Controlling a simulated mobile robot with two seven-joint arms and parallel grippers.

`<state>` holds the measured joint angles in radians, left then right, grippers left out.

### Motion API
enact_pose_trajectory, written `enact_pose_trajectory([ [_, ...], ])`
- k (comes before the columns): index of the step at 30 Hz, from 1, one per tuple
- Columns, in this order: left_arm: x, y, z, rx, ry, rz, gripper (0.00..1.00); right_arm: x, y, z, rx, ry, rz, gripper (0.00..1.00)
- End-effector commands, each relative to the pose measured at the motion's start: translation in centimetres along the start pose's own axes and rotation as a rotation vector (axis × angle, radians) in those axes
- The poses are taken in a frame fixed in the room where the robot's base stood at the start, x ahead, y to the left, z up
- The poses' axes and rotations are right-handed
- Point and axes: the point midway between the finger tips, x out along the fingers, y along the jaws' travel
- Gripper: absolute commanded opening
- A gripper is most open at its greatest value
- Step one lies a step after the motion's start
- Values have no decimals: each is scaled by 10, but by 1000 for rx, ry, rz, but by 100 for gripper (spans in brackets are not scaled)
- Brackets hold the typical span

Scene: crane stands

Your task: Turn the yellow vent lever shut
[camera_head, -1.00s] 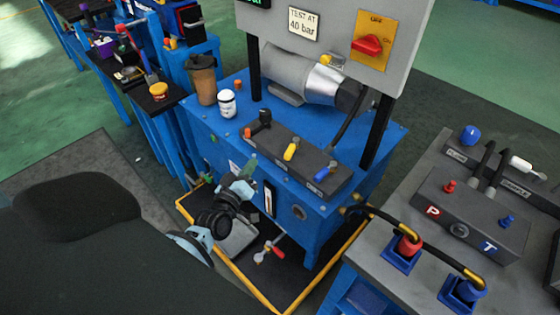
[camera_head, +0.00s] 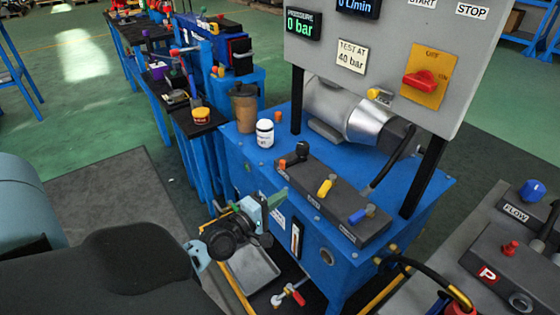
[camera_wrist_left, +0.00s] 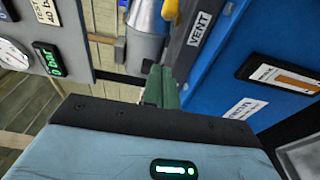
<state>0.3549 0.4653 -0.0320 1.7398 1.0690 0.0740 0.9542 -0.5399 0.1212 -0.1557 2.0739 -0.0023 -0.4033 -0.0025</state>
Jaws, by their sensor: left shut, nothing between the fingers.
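The yellow vent lever (camera_head: 326,187) is the middle of three levers on a dark valve block (camera_head: 372,238). Its handle leans toward the block's front edge. In the left wrist view the yellow lever (camera_wrist_left: 168,12) is at the top edge, partly cut off, beside a VENT label (camera_wrist_left: 200,28). My left gripper (camera_head: 277,198) is shut and empty, in front of the blue bench and left of and below the lever, apart from it. Its green fingers (camera_wrist_left: 161,88) are together in the left wrist view. My right gripper is out of view.
A black lever (camera_head: 303,150) and a blue lever (camera_head: 359,215) flank the yellow one. A white jar (camera_head: 265,133) and brown cup (camera_head: 244,108) stand on the bench behind. A grey panel (camera_head: 375,40) rises over the back. A small red-handled valve (camera_head: 292,296) sits low in front.

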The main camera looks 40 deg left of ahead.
Motion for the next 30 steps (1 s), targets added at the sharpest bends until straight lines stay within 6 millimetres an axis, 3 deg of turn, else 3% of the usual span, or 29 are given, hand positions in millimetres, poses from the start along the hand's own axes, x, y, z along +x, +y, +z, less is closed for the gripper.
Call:
enact_pose_trajectory([
  [14,77,0,1,1,0,0,0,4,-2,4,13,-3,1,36],
  [21,81,1,32,-1,0,0,0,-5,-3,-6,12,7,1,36],
  [30,83,0,39,2,0,-1,0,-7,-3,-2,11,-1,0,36],
])
